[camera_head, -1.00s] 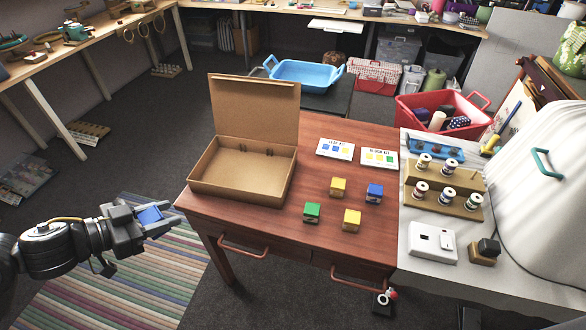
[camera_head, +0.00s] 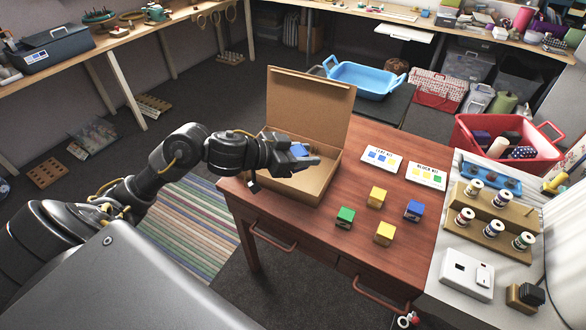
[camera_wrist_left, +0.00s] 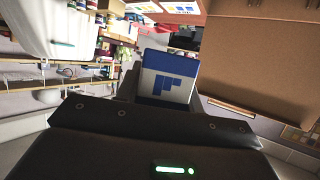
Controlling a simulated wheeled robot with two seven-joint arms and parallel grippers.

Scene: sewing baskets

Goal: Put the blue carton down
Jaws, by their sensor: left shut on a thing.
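The blue carton (camera_head: 299,150) is a small blue box between the fingers of my left gripper (camera_head: 304,156). In the left wrist view the carton (camera_wrist_left: 167,78) shows a pale face with a blue pattern. My left gripper is shut on it, over the open brown cardboard box (camera_head: 327,172). The gripper hides part of the box's inside, so I cannot tell how high the carton is above its floor. Another blue carton (camera_head: 413,211) stands on the wooden table (camera_head: 315,225) to the right. My right gripper is not in view.
The cardboard box's raised lid (camera_head: 308,107) stands at its back. Two yellow cartons (camera_head: 376,197) (camera_head: 384,233) and a green carton (camera_head: 345,217) stand right of the box. Two printed cards (camera_head: 382,158) (camera_head: 426,172) lie behind them. The table's front right is bare.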

